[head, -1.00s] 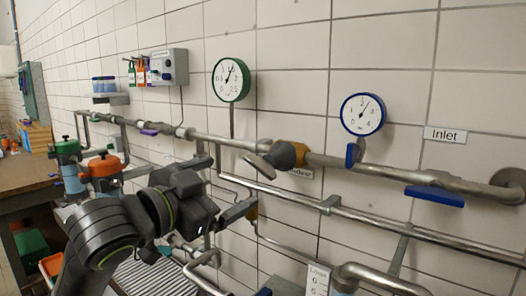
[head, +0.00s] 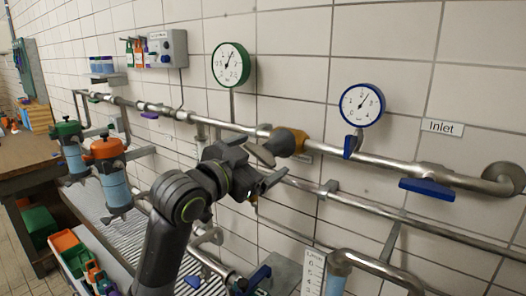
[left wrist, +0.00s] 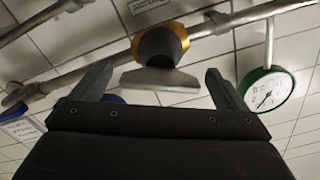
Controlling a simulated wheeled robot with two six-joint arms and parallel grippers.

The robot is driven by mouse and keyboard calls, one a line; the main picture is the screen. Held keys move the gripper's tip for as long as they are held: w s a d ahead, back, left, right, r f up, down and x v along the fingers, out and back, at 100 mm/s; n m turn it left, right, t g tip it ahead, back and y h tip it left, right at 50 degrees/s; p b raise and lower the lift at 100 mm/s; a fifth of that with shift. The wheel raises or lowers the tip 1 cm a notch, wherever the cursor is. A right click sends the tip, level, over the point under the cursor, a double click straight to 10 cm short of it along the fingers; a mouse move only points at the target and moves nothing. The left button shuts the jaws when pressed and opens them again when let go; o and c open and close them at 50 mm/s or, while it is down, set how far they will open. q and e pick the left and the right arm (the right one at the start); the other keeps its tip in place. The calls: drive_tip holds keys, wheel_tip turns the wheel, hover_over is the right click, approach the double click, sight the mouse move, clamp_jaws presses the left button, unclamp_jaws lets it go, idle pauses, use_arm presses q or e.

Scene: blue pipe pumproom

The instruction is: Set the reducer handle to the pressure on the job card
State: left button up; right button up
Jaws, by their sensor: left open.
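The reducer (head: 288,141) is a yellow and grey fitting on the upper pipe, with a grey bar handle (head: 262,153). In the left wrist view the handle (left wrist: 158,80) shows between my spread fingers, slightly beyond them; contact cannot be made out. My left gripper (head: 268,169) is open and empty just below and in front of the handle. The green-rimmed gauge (head: 231,64) hangs left of the reducer, its needle up and slightly right. The blue-rimmed gauge (head: 362,105) hangs to the right. I cannot make out a job card. My right gripper is out of view.
A blue lever (head: 427,187) sits on the upper pipe below the Inlet label (head: 442,127). A second pipe (head: 360,205) runs below. A flow scale (head: 313,272) stands at the lower middle. Filters with green and orange tops (head: 104,148) stand left, near a wooden bench (head: 25,155).

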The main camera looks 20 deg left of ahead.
use_arm(q)
drive_tip(key=shift+x, duration=1)
drive_tip(key=c, duration=1)
drive_tip(key=shift+m, duration=1.6)
drive_tip(key=o, duration=1)
